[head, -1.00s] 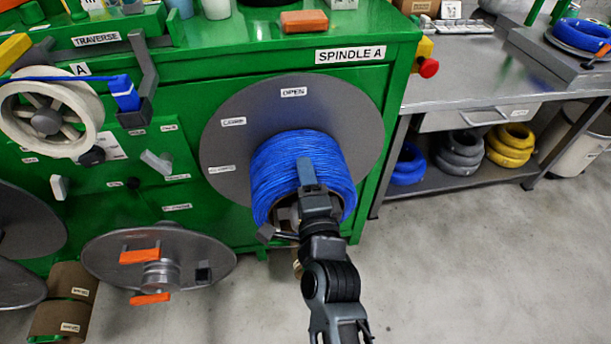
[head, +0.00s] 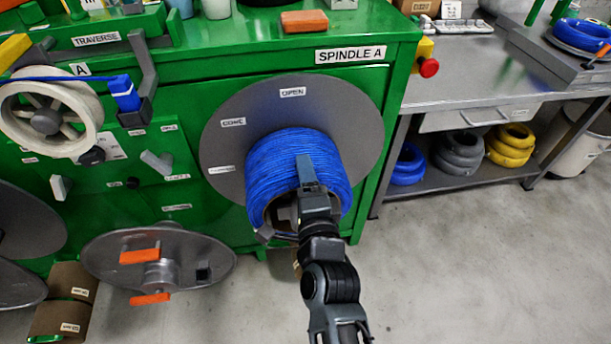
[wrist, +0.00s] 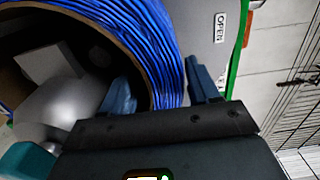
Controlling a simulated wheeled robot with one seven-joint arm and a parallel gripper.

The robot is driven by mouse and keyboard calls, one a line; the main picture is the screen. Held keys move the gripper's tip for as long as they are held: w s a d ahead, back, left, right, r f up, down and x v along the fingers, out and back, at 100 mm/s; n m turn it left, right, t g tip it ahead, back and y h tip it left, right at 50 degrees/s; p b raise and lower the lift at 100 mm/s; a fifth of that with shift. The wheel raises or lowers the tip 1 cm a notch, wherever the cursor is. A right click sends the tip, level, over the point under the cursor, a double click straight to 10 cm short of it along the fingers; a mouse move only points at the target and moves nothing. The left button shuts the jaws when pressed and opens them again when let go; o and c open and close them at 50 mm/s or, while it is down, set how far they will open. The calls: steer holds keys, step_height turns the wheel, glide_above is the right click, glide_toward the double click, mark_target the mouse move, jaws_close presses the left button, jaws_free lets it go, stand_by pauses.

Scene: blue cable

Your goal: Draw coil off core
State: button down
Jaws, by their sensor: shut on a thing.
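A coil of blue cable (head: 285,165) sits at the spindle, in front of a round grey flange (head: 232,150) marked OPEN. My gripper (head: 305,172) is at the coil's near rim, shut on its wall. In the wrist view the coil (wrist: 160,40) passes between my fingers, one finger inside its bore and the other (wrist: 200,78) outside. The brown inner lining (wrist: 125,65) of the bore shows. The grey metal core (wrist: 60,105) shows inside the bore, partly hidden by my gripper.
A removed-looking grey flange (head: 125,262) with orange handles stands at lower left. A steel bench (head: 480,80) with coils on its lower shelf is to the right. The floor (head: 450,270) at the lower right is clear.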

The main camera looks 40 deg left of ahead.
steer(key=shift+w+r+p, duration=0.15)
steer(key=shift+r+p, duration=0.3)
steer(key=shift+r, duration=0.3)
stand_by(0.3)
steer(key=shift+v, duration=1.15)
stand_by(1.6)
